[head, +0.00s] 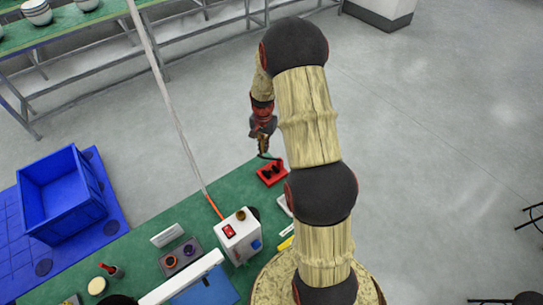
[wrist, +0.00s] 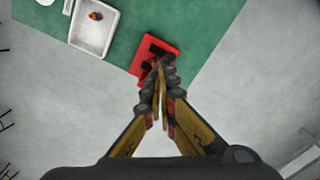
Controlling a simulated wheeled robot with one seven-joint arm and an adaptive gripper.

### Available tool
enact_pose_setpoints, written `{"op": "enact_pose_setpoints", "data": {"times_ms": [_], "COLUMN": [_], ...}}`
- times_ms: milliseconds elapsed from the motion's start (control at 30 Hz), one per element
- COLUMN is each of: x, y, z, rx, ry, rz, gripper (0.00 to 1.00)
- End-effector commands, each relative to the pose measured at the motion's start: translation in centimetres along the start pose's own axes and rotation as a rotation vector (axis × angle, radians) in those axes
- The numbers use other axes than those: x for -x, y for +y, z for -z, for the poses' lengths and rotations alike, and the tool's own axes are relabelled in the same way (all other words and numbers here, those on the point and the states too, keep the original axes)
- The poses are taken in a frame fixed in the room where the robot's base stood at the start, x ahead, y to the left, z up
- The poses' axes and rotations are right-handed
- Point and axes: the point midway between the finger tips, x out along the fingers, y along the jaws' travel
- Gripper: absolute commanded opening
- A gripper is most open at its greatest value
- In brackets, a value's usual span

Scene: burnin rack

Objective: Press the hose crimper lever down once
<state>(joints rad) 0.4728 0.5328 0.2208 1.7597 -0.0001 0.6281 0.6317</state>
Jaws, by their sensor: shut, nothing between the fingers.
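The hose crimper appears to be the small red block with black parts (head: 272,173) near the far corner of the green bench in the head view. It also shows in the wrist view (wrist: 150,58), just beyond my fingertips. My gripper (head: 263,148) is shut and empty, pointing down at the crimper. In the wrist view my fingertips (wrist: 163,68) overlap the crimper's black parts and partly hide them. I cannot tell whether they touch, or which black part is the lever.
A white tray (wrist: 104,32) with a small orange item lies beside the crimper. A white box with a red switch (head: 241,237) stands nearer on the green bench (head: 140,238). A blue crate (head: 58,204) stands left. Grey floor lies open beyond the bench corner.

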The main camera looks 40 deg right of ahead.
Motion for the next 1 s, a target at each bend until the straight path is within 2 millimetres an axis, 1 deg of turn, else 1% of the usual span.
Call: {"op": "enact_pose_setpoints", "data": {"times_ms": [533,1000], "x": [-0.1,-1.8], "y": [0.0,0.0], "z": [0.0,-0.1], "rx": [0.0,0.0], "ry": [-0.001,-0.001], "rz": [0.0,-0.001], "gripper": [0.0,0.0]}}
